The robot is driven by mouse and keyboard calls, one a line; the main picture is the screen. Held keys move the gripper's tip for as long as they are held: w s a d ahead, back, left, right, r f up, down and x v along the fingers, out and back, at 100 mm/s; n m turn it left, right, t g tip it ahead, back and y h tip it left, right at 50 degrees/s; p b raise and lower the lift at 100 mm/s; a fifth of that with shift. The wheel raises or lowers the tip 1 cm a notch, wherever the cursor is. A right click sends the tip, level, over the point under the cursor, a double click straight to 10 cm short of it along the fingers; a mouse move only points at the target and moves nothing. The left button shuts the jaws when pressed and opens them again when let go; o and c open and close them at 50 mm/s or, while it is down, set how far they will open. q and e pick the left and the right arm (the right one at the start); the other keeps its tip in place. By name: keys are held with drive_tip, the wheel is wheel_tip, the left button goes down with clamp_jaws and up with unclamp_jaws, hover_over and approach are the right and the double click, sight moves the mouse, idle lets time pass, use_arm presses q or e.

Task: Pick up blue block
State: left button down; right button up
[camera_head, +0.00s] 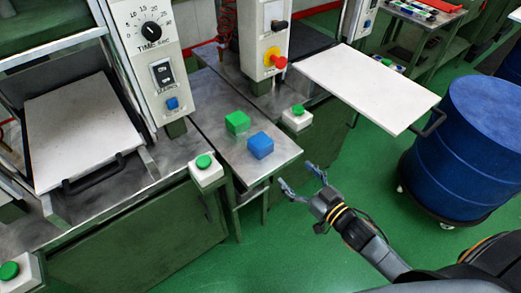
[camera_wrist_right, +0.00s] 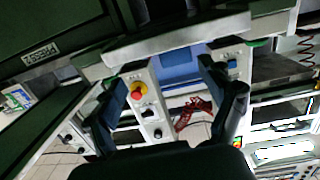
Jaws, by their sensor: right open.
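The blue block (camera_head: 260,145) sits on the small grey metal table, near its front right corner, in the head view. A green block (camera_head: 237,122) stands just behind it to the left. My right gripper (camera_head: 302,178) is open and empty, in front of and to the right of the blue block, apart from it, beyond the table's edge. In the right wrist view its two dark fingers are spread, and a blue surface (camera_wrist_right: 180,65) that looks like the blue block shows between them, partly cut off. My left gripper is not in view.
White boxes with green buttons (camera_head: 205,168) (camera_head: 297,117) flank the small table (camera_head: 222,150). A white plate (camera_head: 368,85) juts out at the right. A blue drum (camera_head: 465,150) stands near my right arm. Green floor lies open before the table.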

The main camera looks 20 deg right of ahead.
drive_tip(key=y, duration=0.1)
approach(260, 140)
drive_tip(key=w, duration=0.2)
drive_tip(key=w+a, duration=0.1)
drive_tip(key=shift+w+a+n+t+p, duration=0.2)
drive_tip(key=shift+w+n+t+p, duration=0.1)
drive_tip(key=shift+w, duration=0.05)
drive_tip(key=shift+w+a, duration=0.15)
drive_tip(key=shift+w, duration=0.25)
drive_tip(key=x, duration=0.3)
drive_tip(key=f+x, duration=0.1)
drive_tip(key=x, duration=0.1)
drive_tip(key=shift+p, duration=0.3)
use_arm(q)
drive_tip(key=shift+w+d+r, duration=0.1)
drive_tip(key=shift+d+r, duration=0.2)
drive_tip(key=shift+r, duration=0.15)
use_arm(e)
drive_tip(key=shift+r, duration=0.1)
drive_tip(key=c, duration=1.7)
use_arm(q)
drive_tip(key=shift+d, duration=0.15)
use_arm(e)
drive_tip(key=shift+r, duration=0.15)
clamp_jaws()
